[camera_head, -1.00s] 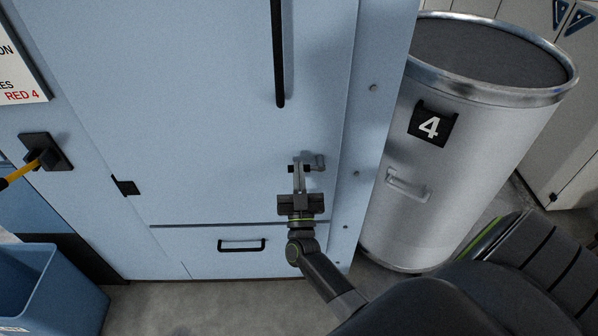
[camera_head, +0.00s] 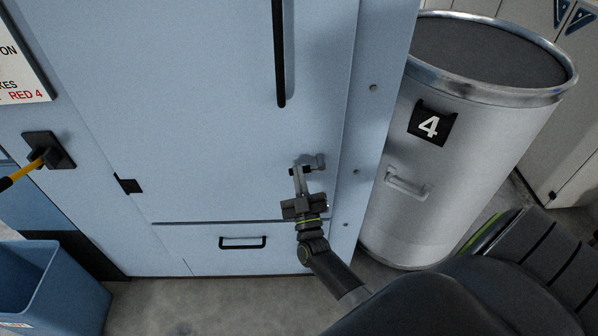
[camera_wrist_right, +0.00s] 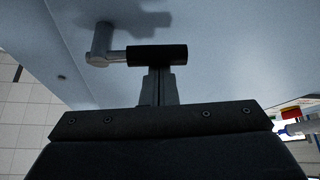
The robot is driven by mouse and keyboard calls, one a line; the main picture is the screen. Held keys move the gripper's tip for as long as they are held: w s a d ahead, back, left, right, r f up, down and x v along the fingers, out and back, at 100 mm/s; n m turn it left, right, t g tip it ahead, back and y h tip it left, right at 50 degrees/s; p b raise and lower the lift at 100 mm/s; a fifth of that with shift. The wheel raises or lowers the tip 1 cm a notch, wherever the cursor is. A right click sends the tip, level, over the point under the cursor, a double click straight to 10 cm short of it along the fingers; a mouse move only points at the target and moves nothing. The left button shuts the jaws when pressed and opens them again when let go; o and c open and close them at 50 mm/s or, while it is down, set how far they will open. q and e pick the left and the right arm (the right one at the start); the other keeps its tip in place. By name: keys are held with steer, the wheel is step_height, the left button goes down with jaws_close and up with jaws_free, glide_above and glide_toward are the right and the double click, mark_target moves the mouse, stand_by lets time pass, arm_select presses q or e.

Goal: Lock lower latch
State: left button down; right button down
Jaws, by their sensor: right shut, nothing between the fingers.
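The lower latch (camera_head: 318,161) is a small grey lever on the pale blue door (camera_head: 220,120), near its right edge. Its black grip points left from the pivot, roughly level. In the right wrist view the grey pivot arm (camera_wrist_right: 101,45) is at upper left and the black grip (camera_wrist_right: 157,54) is at centre. My right gripper (camera_head: 299,177) comes up from below, shut and empty. Its fingertips (camera_wrist_right: 158,72) are at the underside of the grip, close to it or touching; I cannot tell which. My left gripper is not in view.
A long black door handle (camera_head: 279,60) is above the latch. A lower panel with a black pull (camera_head: 242,242) is below. A metal drum marked 4 (camera_head: 405,215) stands close on the right. A blue bin (camera_head: 60,285) is at lower left, below a yellow bar (camera_head: 22,172).

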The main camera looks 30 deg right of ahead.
steer(key=s+d+f+n+g+y+p, duration=0.1)
steer(key=n+y+p, duration=0.3)
steer(key=n, duration=0.5)
steer(key=s+d+f+n+g+y+p, duration=0.1)
steer(key=d+f+n+g+y+p, duration=0.2)
steer(key=n, duration=0.6)
steer(key=shift+s+f+n+y+p, duration=0.3)
steer(key=shift+f+y+p, duration=0.35)
steer(key=shift+y+p, duration=0.15)
steer(key=shift+d, duration=0.1)
steer(key=shift+w+f, duration=0.1)
